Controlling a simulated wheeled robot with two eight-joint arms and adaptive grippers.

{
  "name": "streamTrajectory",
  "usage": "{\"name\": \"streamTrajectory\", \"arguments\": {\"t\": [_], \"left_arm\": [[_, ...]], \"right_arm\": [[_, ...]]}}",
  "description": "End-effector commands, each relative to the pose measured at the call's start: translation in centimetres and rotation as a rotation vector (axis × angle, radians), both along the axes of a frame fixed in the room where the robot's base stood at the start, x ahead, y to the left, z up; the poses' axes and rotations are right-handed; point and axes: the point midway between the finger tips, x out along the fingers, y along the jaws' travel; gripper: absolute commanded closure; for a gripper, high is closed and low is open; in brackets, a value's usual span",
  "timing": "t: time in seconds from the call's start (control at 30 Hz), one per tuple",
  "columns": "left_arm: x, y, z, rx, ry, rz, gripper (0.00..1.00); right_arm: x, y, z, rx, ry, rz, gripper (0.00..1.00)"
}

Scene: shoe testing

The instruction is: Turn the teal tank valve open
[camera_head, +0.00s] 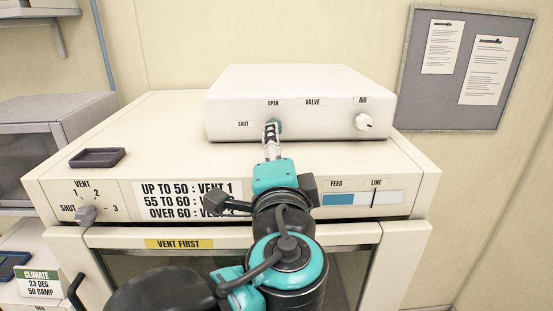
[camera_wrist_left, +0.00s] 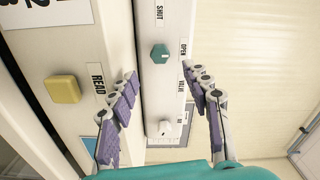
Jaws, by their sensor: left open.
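The teal valve knob (camera_wrist_left: 160,53) is on the front of a white box (camera_head: 300,90), between the SHUT and OPEN labels. In the head view it is mostly hidden behind my left gripper (camera_head: 271,135). In the left wrist view my left gripper (camera_wrist_left: 161,77) is open. Its two purple-padded fingers stand apart on either side, with the knob beyond the tips and in the gap. I see no clear contact. I cannot tell the knob's exact pointing direction. My right gripper is not in view.
A white AIR knob (camera_head: 363,122) is on the same box, to the right. A yellow button (camera_wrist_left: 62,89) sits beside a READ label. The cabinet below carries a VENT dial (camera_head: 86,214), a vent sign (camera_head: 188,201) and a FEED/LINE strip. A dark tray (camera_head: 97,158) lies on top.

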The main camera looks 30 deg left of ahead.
Motion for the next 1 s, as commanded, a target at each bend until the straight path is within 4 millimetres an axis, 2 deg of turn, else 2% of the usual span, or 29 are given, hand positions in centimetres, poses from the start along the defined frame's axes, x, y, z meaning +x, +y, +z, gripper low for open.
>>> {"name": "streamTrajectory", "arguments": {"t": [0.1,0.33,1.0], "left_arm": [[-1.3,-0.9,0.0,0.000,0.000,-0.005,0.51],[-2.7,-1.7,0.0,0.000,0.000,-0.002,0.51],[-2.9,-1.7,0.0,0.000,0.000,0.001,0.51]], "right_arm": [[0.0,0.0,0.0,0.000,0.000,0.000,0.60],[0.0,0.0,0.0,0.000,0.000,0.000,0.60],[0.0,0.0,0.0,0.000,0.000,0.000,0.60]]}}
